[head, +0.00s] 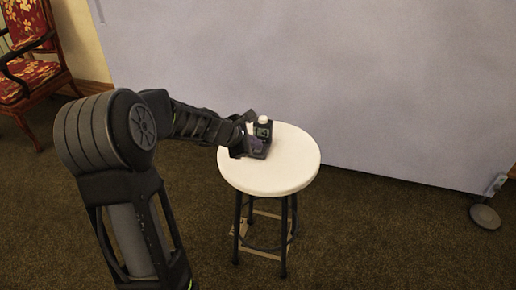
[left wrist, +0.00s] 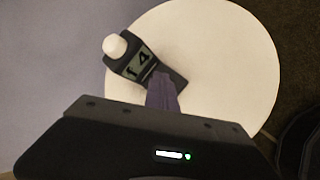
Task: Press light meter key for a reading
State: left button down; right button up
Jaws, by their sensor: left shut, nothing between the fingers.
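The light meter (head: 264,128) is a small dark device with a white dome. It lies on the white round top of a stool (head: 285,175). In the left wrist view the meter (left wrist: 138,62) shows its dome at the upper left and a grey-green display with dark characters that look like a 1 and a 4. My left gripper (head: 255,146) is shut and empty, with its fingertips at the lower part of the meter. In the left wrist view the shut fingers (left wrist: 162,88) cover part of the meter's lower face. I cannot see the key or tell whether they touch it. My right gripper is not in view.
A red patterned chair (head: 28,70) stands at the far left. A large pale grey panel (head: 330,75) rises behind the stool. A round dark base (head: 485,217) stands on the carpet at the right. The right side of the stool top is clear.

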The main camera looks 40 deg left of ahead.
aim_at(255, 151)
pick_arm(q)
jog(key=shift+r+p, duration=0.55)
jog(key=shift+r, duration=0.15)
notch_tip(255, 151, up, 5)
jog(key=p, duration=0.5)
dwell(0.8)
